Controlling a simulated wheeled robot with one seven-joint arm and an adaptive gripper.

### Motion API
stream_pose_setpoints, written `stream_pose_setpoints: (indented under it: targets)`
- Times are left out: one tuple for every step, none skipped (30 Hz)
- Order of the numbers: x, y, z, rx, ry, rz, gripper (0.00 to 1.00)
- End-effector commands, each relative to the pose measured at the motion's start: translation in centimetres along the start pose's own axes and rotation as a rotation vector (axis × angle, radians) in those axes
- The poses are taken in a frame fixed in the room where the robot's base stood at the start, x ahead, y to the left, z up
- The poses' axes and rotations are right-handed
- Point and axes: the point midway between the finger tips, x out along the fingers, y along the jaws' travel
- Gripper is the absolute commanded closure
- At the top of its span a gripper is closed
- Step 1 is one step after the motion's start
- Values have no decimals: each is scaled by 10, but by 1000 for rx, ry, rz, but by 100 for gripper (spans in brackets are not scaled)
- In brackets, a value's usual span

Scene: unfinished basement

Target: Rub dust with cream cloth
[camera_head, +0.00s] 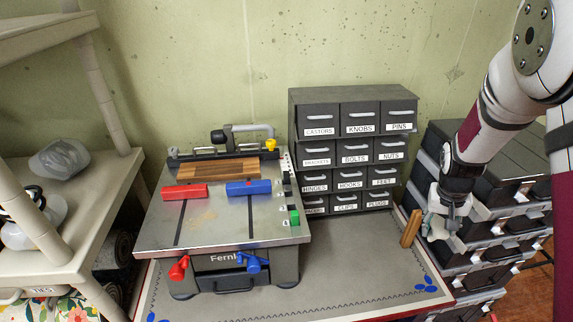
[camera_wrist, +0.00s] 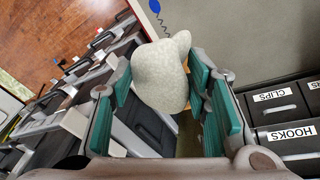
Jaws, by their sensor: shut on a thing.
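The cream cloth (camera_wrist: 160,76) is a bunched, speckled lump between the green-padded fingers of my gripper (camera_wrist: 165,105) in the wrist view. The gripper is shut on it. In the head view, my gripper (camera_head: 446,218) hangs at the right, beside the drawer stack and well away from the dust; the cloth is hard to make out there. The dust (camera_head: 203,219) is a faint tan patch on the grey top of the bench machine (camera_head: 265,223), in front of the red and blue blocks.
A red block (camera_head: 185,191), blue block (camera_head: 249,188) and striped wooden board (camera_head: 206,170) lie on the machine top. A labelled drawer cabinet (camera_head: 353,150) stands behind. A small wooden block (camera_head: 410,228) stands near my gripper. Stacked drawers (camera_head: 490,190) are at right, shelves (camera_head: 60,210) at left.

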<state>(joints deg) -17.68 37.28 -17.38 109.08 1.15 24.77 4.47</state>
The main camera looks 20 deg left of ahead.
Motion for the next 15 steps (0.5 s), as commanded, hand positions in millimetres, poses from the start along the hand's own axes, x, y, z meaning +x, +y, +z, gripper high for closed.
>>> stream_pose_setpoints:
  targets:
    - [12,-2,-7,0,0,0,79]
    - [14,-2,-8,0,0,0,79]
    - [18,-3,-10,0,0,0,79]
    - [21,-3,-12,0,0,0,79]
    - [24,-4,-14,0,0,0,79]
    - [26,-4,-14,0,0,0,79]
    - [28,-4,-16,0,0,0,79]
    - [30,-5,-17,0,0,0,79]
    - [33,-5,-18,0,0,0,79]
    - [35,-6,-19,0,0,0,79]
    - [34,-5,-19,1,0,-1,79]
    - [30,-9,-16,-20,4,-6,79]
    - [26,-14,-13,-50,9,-12,79]
    - [23,-17,-10,-77,13,-17,79]
    - [19,-22,-8,-113,20,-24,79]
